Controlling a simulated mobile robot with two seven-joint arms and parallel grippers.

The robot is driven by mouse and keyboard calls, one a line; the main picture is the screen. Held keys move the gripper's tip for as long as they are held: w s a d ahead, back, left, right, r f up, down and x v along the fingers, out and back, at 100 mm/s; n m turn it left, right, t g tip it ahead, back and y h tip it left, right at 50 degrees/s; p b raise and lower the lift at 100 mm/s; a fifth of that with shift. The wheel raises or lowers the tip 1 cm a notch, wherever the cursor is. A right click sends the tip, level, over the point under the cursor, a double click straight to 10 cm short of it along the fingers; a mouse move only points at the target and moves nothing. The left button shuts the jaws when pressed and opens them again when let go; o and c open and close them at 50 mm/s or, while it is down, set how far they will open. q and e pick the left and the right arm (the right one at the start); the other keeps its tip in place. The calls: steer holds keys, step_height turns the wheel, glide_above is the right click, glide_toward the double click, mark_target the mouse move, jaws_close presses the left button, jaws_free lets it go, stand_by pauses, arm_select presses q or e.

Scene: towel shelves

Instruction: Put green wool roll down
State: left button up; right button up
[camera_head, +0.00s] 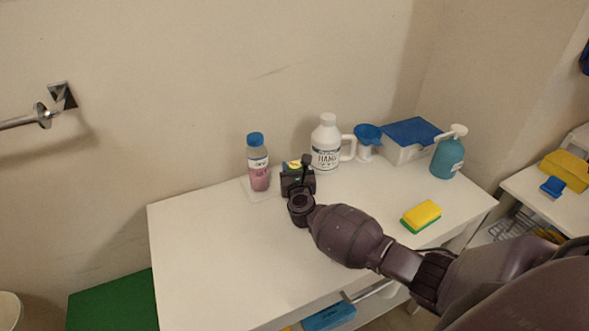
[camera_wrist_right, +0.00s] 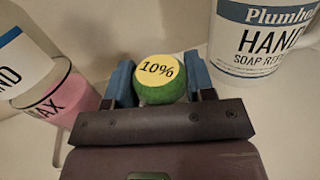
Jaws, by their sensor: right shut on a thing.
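The green wool roll (camera_wrist_right: 160,79) has a yellow round top marked "10%". In the right wrist view it sits between the two blue-tipped fingers of my right gripper (camera_wrist_right: 162,84), which is shut on it. In the head view the gripper (camera_head: 298,177) is over the back middle of the white table (camera_head: 215,245). Only a small green and yellow part of the roll (camera_head: 292,165) shows behind it. I cannot tell whether the roll touches the table. My left gripper is in neither view.
A pink bottle with a blue cap (camera_head: 258,165) stands close left of the gripper. A white hand soap jug (camera_head: 326,145) is close on the right. Farther right are a blue funnel (camera_head: 368,137), a teal pump bottle (camera_head: 448,156) and a yellow-green sponge (camera_head: 421,215). The table's left side is clear.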

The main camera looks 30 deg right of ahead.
steer(key=o, duration=0.5)
steer(key=shift+f, duration=0.25)
steer(key=o, duration=0.4)
steer(key=shift+r, duration=0.1)
steer(key=shift+s+a+r, duration=0.1)
steer(key=shift+s+r, duration=0.05)
steer(key=shift+r, duration=0.1)
steer(key=p+v, duration=0.3)
steer(key=v, duration=0.7)
steer(key=shift+s+a, duration=0.1)
steer(key=shift+s, duration=0.2)
steer(key=shift+s+a+p, duration=0.2)
steer(key=shift+s+p, duration=0.15)
steer(key=shift+s, duration=0.2)
steer(key=shift+f, duration=0.1)
